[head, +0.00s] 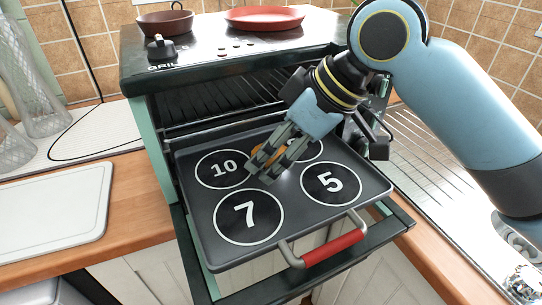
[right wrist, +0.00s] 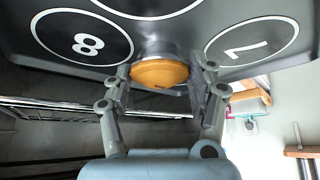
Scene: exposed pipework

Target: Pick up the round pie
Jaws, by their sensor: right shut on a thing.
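The round pie (head: 262,155) is small and golden-orange. In the head view it shows between the fingers of my right gripper (head: 268,168), over the black tray (head: 283,186) near the circle marked 10. In the right wrist view, the pie (right wrist: 160,73) sits between the two fingertips of my right gripper (right wrist: 160,80), which is shut on it. The fingers hide part of the pie in the head view. I cannot tell whether the pie touches the tray. My left gripper is not in view.
The tray has numbered circles and a red handle (head: 334,248), in front of the open oven with its wire rack (head: 215,103). A red pan (head: 265,17) and a brown pot (head: 165,22) stand on top. A white board (head: 55,212) lies on the left counter.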

